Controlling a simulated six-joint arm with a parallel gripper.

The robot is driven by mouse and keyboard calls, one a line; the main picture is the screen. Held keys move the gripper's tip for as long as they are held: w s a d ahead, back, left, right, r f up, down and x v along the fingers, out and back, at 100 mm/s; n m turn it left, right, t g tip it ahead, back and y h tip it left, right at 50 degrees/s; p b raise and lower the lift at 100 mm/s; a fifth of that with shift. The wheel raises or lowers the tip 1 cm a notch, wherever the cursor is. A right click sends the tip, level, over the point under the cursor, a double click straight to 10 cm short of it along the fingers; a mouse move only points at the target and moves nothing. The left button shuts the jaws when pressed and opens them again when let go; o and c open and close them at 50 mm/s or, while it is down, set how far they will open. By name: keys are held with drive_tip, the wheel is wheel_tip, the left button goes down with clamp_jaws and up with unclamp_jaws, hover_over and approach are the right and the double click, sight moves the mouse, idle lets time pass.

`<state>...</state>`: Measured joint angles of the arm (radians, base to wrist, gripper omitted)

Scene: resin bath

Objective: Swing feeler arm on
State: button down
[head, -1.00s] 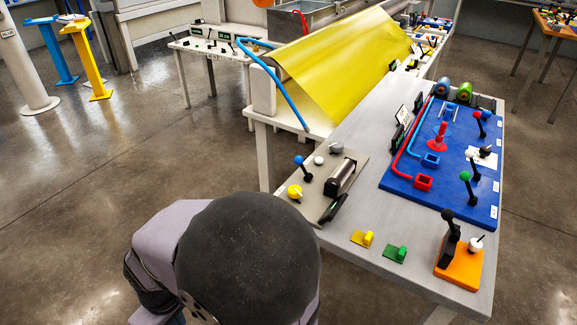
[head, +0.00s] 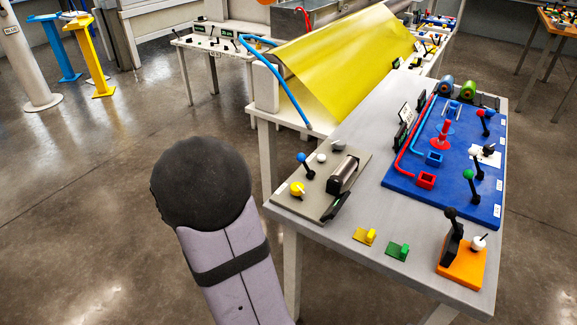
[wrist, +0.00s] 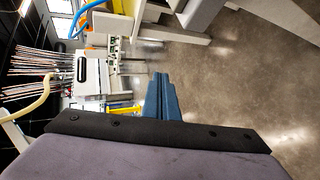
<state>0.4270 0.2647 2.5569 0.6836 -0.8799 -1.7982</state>
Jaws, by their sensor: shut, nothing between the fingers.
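My gripper (wrist: 161,80) shows in the wrist view as two blue fingers pressed together, empty, over bare floor and away from any control. The head view does not show the fingers, only my arm's lavender link and dark cap. The feeler arm is not labelled legibly, so I cannot tell for sure which part it is. In the head view a grey panel (head: 318,205) on the near table carries a dark roller (head: 343,174), a black flat piece (head: 336,208) beside it, a blue-knobbed lever (head: 304,163) and a yellow knob (head: 297,188).
The grey table (head: 345,237) also holds a blue board (head: 462,198) with levers and an orange base (head: 462,262) with a black lever. Yellow (head: 365,237) and green (head: 398,251) blocks sit near its front edge. A yellow sheet (head: 345,50) slopes behind.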

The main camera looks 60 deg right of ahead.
sight(304, 162)
drive_tip(key=s+d+r+g+h, duration=0.1)
drive_tip(key=s+d, duration=0.1)
drive_tip(key=s+d+r+n+g+h, duration=0.1)
drive_tip(key=s+d+r+h, duration=0.1)
drive_tip(key=s, duration=0.1)
drive_tip(key=s+d+r+g+h, duration=0.1)
drive_tip(key=s+d, duration=0.2)
drive_tip(key=shift+d+r+n+h, duration=0.1)
drive_tip(key=shift+r+n+h, duration=0.05)
drive_tip(key=shift+n+h, duration=0.2)
drive_tip(key=shift+s+d+r+g+h, duration=0.25)
drive_tip(key=shift+s+g, duration=0.15)
drive_tip(key=shift+x, duration=5)
